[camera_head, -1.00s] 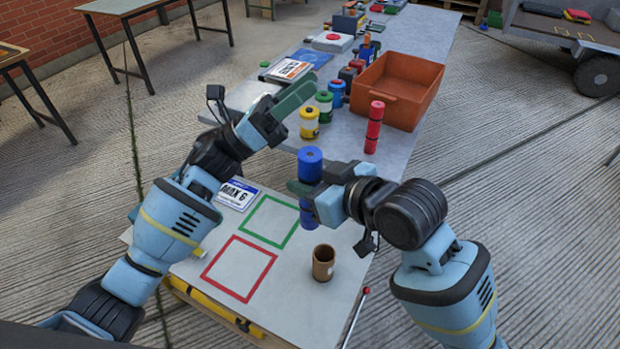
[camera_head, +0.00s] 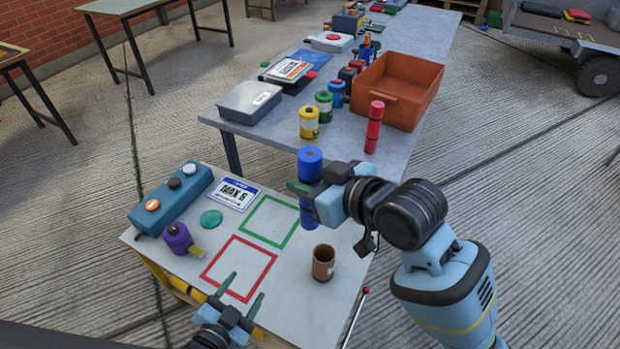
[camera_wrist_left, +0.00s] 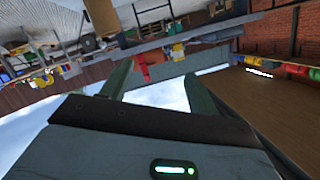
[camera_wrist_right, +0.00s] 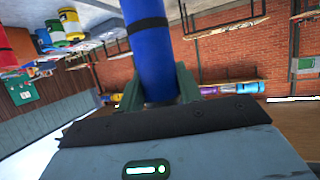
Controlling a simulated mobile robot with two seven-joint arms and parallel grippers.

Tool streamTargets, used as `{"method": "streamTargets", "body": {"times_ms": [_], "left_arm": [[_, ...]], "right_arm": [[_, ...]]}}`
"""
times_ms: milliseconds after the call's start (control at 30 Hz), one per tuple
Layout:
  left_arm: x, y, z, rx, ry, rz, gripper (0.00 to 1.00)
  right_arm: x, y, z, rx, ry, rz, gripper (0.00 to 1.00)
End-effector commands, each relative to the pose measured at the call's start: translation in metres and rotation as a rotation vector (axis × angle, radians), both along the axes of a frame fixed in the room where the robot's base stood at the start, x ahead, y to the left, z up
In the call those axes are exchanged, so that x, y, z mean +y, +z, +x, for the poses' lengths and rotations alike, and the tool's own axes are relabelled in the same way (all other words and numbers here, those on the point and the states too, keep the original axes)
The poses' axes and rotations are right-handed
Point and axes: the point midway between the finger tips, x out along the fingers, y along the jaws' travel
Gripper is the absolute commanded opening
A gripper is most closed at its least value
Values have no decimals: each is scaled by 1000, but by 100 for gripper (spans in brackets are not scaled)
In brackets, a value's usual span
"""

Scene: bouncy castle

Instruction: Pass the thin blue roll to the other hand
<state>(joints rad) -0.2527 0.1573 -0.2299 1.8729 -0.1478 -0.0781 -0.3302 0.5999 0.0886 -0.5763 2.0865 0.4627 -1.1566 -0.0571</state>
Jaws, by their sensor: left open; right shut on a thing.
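The thin blue roll (camera_head: 310,164) stands upright above the near table, with a dark band around it. My right gripper (camera_head: 312,187) is shut on it around its middle. The roll also shows between the fingers in the right wrist view (camera_wrist_right: 152,50). My left gripper (camera_head: 243,292) is open and empty, low at the near edge of the small table, in front of the red square. It is well apart from the roll. In the left wrist view its two fingers (camera_wrist_left: 158,95) stand apart with nothing between them.
The small table (camera_head: 200,262) carries red and green outlined squares, a brown cup (camera_head: 323,262), a purple roll (camera_head: 180,238), a teal button box (camera_head: 172,200) and a label card (camera_head: 233,193). Behind, a grey table holds an orange bin (camera_head: 396,88), a red roll (camera_head: 374,127) and a yellow roll (camera_head: 309,121).

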Motion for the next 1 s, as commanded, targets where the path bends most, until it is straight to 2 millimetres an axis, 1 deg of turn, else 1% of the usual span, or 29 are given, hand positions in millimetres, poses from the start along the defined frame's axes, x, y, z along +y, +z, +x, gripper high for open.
{"method": "streamTargets", "body": {"times_ms": [33,67,100,167,200,300,400,433,500,600,700,1000], "left_arm": [[4,-15,-20,77,30,-45,60],[7,-23,-31,121,49,-71,60],[10,-33,-47,180,76,-107,60],[14,-47,-69,265,116,-159,60],[17,-56,-84,318,144,-191,60],[22,-72,-118,433,207,-258,60],[26,-83,-145,519,259,-306,60],[27,-85,-151,539,272,-317,60],[28,-89,-162,575,295,-340,60],[29,-92,-172,605,315,-356,60],[30,-93,-174,614,321,-362,60],[30,-93,-174,613,320,-361,60]], "right_arm": [[0,1,0,-1,0,1,10],[0,1,0,-1,0,1,10],[0,1,0,-1,0,1,10],[0,1,0,-1,0,1,10],[0,1,0,-1,0,1,10],[0,1,0,-1,0,1,10],[0,1,0,-1,0,1,10],[0,1,0,-1,0,1,10],[0,1,0,-1,0,1,10],[0,1,0,-1,0,1,10],[0,1,0,-1,0,1,10],[0,1,0,-1,0,1,9]]}}
